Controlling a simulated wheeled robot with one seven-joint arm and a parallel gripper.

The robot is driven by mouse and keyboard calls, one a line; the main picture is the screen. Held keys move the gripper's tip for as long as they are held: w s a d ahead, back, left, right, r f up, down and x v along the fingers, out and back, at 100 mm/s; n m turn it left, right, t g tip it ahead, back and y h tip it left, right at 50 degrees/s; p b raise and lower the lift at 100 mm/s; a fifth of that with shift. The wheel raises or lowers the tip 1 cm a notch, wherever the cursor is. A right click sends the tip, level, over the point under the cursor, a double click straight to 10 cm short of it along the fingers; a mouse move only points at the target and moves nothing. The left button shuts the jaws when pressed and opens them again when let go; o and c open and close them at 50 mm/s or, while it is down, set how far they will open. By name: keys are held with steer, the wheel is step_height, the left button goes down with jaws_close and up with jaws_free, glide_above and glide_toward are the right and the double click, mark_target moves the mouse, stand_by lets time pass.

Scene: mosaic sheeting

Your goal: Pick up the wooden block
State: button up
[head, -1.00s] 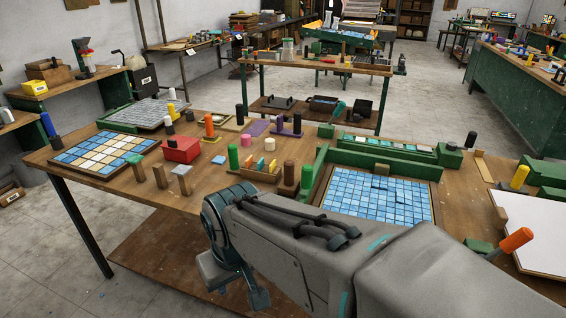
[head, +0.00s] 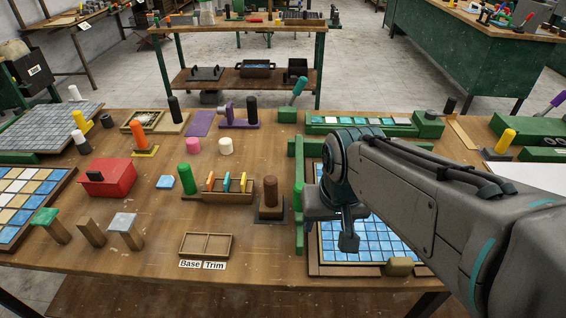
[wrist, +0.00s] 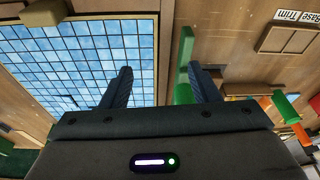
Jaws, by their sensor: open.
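A small tan wooden block (head: 400,266) lies at the near edge of the framed blue mosaic sheet (head: 368,248). The block also shows at the top left of the wrist view (wrist: 45,12). A plain upright wooden block (head: 91,233) stands at the left of the bench between a green-topped one (head: 52,226) and a grey-topped one (head: 126,231). My gripper (wrist: 163,85) is open and empty, above the left side of the mosaic frame. It is left of the small tan block in the head view and apart from it. My arm hides part of the mosaic.
An empty two-part tray (head: 206,246) labelled Base and Trim lies at the front middle. A green peg (head: 187,179), a tile holder (head: 228,190) and a brown peg (head: 270,192) stand left of the green rail. A red box (head: 109,177) is farther left. Bench around the labelled tray is clear.

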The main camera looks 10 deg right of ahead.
steer(key=w+a+r+m+g+p, duration=0.1)
steer(key=w+a+r+m+p, duration=0.25)
steer(key=w+r, duration=0.35)
steer(key=m+g+p, duration=0.1)
steer(key=m+g, duration=0.1)
steer(key=m, duration=0.5)
glide_toward(270, 178)
step_height(270, 178, down, 7)
steer(key=shift+s+a+p, duration=0.15)
steer(key=shift+p, duration=0.2)
step_height(270, 178, down, 6)
steer(key=shift+s+r+p, duration=0.1)
steer(key=shift+r+p, duration=0.1)
steer(key=shift+p, duration=0.3)
steer(key=c, duration=1)
steer(key=shift+c, duration=0.2)
